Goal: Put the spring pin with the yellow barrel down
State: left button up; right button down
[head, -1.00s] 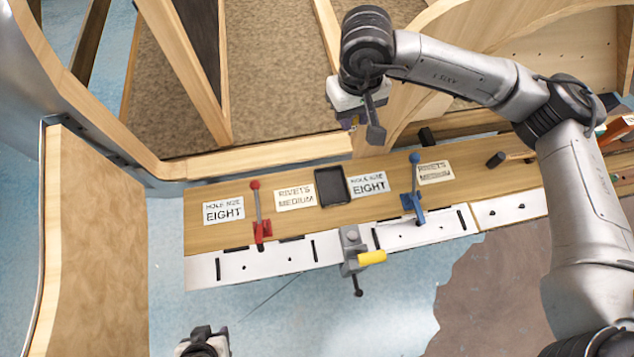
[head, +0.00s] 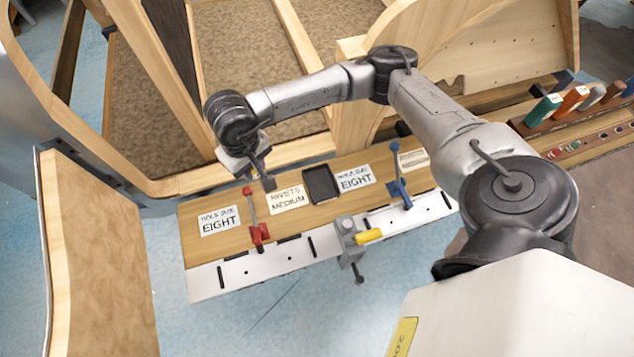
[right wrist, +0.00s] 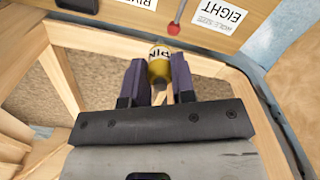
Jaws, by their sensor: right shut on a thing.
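The spring pin with the yellow barrel (right wrist: 159,68) is between the two dark fingers of my right gripper (right wrist: 159,82) in the right wrist view, with part of its lettering showing. My right gripper is shut on it. In the head view my right gripper (head: 265,182) hangs over the back edge of the wooden bench, near the red-handled clamp (head: 259,233); the pin is too hidden there to make out. The clamp's red knob (right wrist: 174,29) lies just beyond the pin in the right wrist view. My left gripper is out of view.
The bench (head: 215,250) carries a black tray (head: 321,184), paper labels (head: 219,221), a blue-handled clamp (head: 401,190) and a grey clamp with a yellow part (head: 368,236) at its front edge. Wooden frames (head: 175,90) stand behind. Several coloured blocks (head: 570,102) are at the right.

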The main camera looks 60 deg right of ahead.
jog(key=s+d+f+m+p, duration=0.2)
jog(key=s+d+f+m, duration=0.2)
jog(key=s+d+f, duration=0.45)
jog(key=s+d+r+m+p, duration=0.1)
jog(key=s+d, duration=0.2)
jog(key=s, duration=0.4)
jog(key=s+d+r+p, duration=0.1)
jog(key=s+d+r, duration=0.1)
jog(key=s, duration=0.4)
jog(key=shift+w+a+f+b, duration=0.15)
jog(key=shift+w+f+b, duration=0.8)
jog(key=shift+w+f, duration=1.8)
jog(key=shift+w+a+f+b, duration=0.1)
jog(key=shift+w+f+b, duration=0.8)
jog(key=shift+w+f, duration=1.85)
jog(key=shift+f, duration=0.1)
